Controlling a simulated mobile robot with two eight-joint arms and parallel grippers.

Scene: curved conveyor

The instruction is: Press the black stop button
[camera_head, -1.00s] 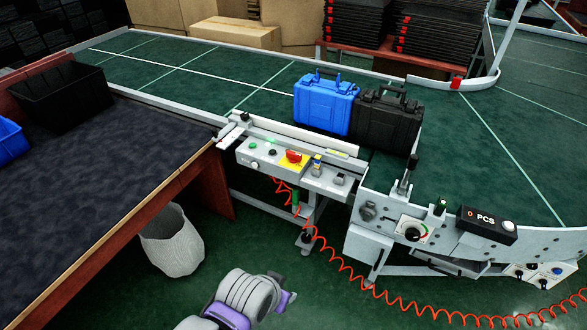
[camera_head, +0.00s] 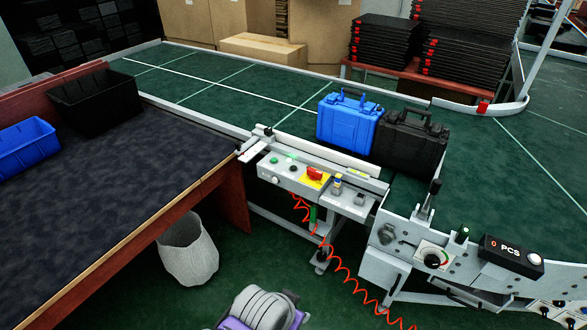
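The control box (camera_head: 262,170) is a light grey panel on the near side of the conveyor. A small black button (camera_head: 293,168) sits on its top face, between a green button (camera_head: 274,160) and a red emergency knob (camera_head: 315,174) on a yellow plate. The button is small, and I cannot tell whether it is pressed. A grey and purple link of one of my arms shows at the bottom edge, well below the box and apart from it. No fingertips of either gripper are in view.
A blue case (camera_head: 347,122) and a black case (camera_head: 409,143) stand on the green conveyor (camera_head: 215,82) behind the box. A dark-topped table (camera_head: 110,180) is at left, with a white bin (camera_head: 188,252) beside it. A red coiled cable (camera_head: 345,270) hangs below the box.

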